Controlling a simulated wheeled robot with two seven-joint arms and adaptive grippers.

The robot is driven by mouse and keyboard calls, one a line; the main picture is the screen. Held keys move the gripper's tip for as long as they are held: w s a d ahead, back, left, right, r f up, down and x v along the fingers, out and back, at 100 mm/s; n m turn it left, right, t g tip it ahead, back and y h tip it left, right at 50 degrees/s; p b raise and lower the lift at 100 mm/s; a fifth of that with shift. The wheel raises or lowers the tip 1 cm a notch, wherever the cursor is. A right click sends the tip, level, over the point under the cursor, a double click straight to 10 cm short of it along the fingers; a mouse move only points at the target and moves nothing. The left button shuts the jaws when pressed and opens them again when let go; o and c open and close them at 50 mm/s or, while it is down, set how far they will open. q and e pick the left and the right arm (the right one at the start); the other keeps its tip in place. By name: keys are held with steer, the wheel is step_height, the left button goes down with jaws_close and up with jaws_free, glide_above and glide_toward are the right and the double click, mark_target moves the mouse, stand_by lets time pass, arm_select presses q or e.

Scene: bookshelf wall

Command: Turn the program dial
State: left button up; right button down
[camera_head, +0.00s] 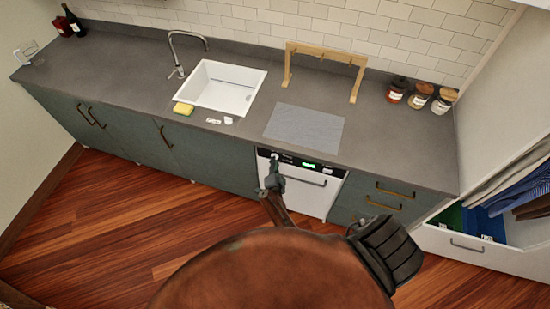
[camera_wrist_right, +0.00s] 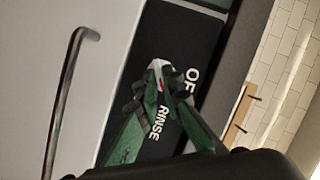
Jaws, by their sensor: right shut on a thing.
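The program dial is a small light knob on the black control panel (camera_head: 290,160) of the white dishwasher (camera_head: 306,186). In the right wrist view the dial (camera_wrist_right: 158,72) shows white with a red mark, between the fingertips. My right gripper (camera_head: 274,170) is at the left part of the panel, shut on the dial; its green fingers (camera_wrist_right: 157,88) also show in the right wrist view. My left gripper is not in view.
The grey countertop (camera_head: 390,140) overhangs just above the panel. The dishwasher's bar handle (camera_wrist_right: 68,95) is close to my right gripper. A sink (camera_head: 222,84), yellow sponge (camera_head: 183,109) and wooden rack (camera_head: 325,55) are on the counter. An open drawer (camera_head: 460,243) stands at the right.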

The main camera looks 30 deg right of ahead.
steer(key=shift+w+a+r+n+g+h+p, duration=0.15)
steer(key=shift+n+g+h+p, duration=0.4)
steer(key=shift+n, duration=0.75)
steer(key=shift+w+a+n+g+h+p, duration=0.1)
steer(key=shift+n+g+h+p, duration=0.15)
steer(key=shift+n+g+p, duration=0.7)
steer(key=shift+w+a+r+n+g+h+p, duration=0.15)
steer(key=shift+n+g+h+p, duration=0.5)
steer(key=shift+n, duration=1)
steer(key=shift+d+g, duration=0.1)
steer(key=shift+g, duration=0.15)
steer(key=c, duration=2.1)
jaws_free()
steer(key=shift+y, duration=0.25)
